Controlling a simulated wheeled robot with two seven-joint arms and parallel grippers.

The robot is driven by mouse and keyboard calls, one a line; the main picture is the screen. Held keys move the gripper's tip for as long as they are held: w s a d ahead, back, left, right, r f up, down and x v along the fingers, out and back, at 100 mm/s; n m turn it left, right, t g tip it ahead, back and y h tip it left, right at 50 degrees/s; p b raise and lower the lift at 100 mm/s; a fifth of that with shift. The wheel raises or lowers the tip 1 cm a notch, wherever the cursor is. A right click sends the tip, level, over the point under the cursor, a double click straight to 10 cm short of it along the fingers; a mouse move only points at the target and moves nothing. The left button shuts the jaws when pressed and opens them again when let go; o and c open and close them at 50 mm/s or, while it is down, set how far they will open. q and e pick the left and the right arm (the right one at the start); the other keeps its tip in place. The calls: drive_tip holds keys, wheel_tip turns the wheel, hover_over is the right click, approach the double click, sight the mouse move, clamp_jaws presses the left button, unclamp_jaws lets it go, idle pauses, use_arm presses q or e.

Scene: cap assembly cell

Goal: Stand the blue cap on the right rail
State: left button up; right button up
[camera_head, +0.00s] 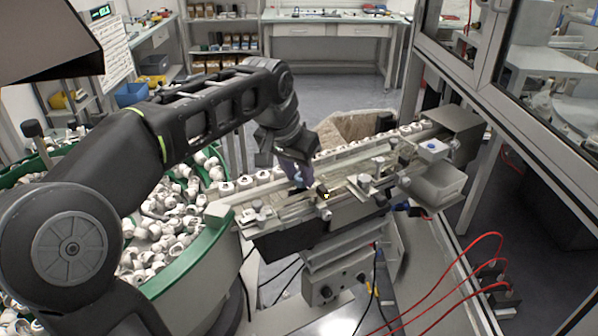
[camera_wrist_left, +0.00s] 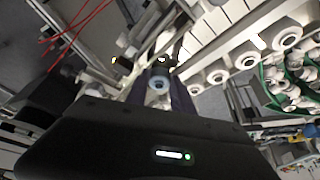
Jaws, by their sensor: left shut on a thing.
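In the head view the cap is hidden by the fingers. One rail (camera_head: 262,179) carries a row of white caps. The right rail (camera_head: 285,213) runs beside it on the near side. I cannot tell whether the blue cap touches it. My right gripper is not in view.
A green-rimmed bin (camera_head: 190,256) full of white caps stands at the left. Small clamps and blocks (camera_head: 364,183) stand along the near rail. A grey metal box (camera_head: 452,124) closes the far end. A framed glass enclosure (camera_head: 520,95) bounds the right side. Red cables (camera_head: 455,262) loop at lower right.

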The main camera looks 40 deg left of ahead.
use_arm(q)
drive_tip(key=shift+f, duration=0.1)
drive_tip(key=shift+s+f+b, duration=0.1)
drive_tip(key=shift+f+b, duration=0.4)
drive_tip(key=shift+b, duration=0.05)
drive_tip(key=o, duration=0.6)
drive_tip(key=shift+s+d+f, duration=0.1)
drive_tip(key=shift+f, duration=0.1)
drive_tip(key=shift+r, duration=0.1)
drive_tip(key=shift+r+p, duration=0.25)
drive_tip(key=shift+p, duration=0.1)
drive_tip(key=v, duration=0.4)
drive_tip(key=p+v, duration=0.1)
drive_tip(key=v, duration=0.3)
drive_tip(key=p+v, duration=0.1)
drive_tip(key=v, duration=0.3)
drive_tip(key=shift+r, duration=0.5)
